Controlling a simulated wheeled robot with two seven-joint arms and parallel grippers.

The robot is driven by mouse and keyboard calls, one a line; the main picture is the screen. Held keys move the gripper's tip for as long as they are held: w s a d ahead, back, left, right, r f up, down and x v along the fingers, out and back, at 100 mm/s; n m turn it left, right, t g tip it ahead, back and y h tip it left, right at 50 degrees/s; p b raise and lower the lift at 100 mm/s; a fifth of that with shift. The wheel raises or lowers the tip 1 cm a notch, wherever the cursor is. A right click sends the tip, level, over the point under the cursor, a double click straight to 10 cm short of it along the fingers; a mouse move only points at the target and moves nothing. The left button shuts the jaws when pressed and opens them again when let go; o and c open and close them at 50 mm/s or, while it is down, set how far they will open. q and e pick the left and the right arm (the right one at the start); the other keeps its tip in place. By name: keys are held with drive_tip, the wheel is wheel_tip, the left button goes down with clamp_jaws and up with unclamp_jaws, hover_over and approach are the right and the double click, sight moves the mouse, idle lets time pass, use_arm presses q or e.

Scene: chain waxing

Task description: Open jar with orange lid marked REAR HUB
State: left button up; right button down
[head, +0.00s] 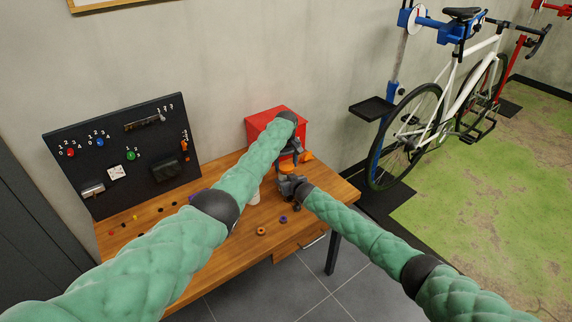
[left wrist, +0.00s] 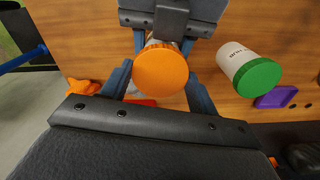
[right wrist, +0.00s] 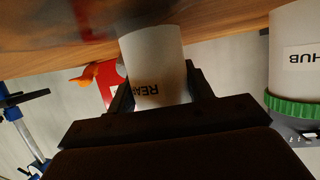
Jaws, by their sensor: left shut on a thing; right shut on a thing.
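The white jar shows its label beginning "REA" in the right wrist view (right wrist: 155,62). Its orange lid (left wrist: 160,70) faces the left wrist camera; it is on top of the jar. My left gripper (left wrist: 160,92) has its fingers on opposite sides of the lid and is shut on it from above. My right gripper (right wrist: 160,88) is shut on the jar's white body from the side. In the head view the grippers meet near the table's right end, mostly covering the jar, with a bit of orange lid (head: 287,169) showing.
A white jar with a green lid (left wrist: 258,77) stands close beside. A purple item (left wrist: 276,97) and an orange object (left wrist: 82,87) lie nearby. A red box (head: 264,122) stands behind on the wooden table (head: 190,240). Small rings (head: 261,231) lie near the front edge.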

sight(286, 166)
use_arm(q)
drive_tip(key=shift+r, duration=2)
use_arm(e)
drive_tip(key=c, duration=0.5)
unclamp_jaws()
drive_tip(key=shift+s+d, duration=0.1)
drive_tip(key=shift+s, duration=0.05)
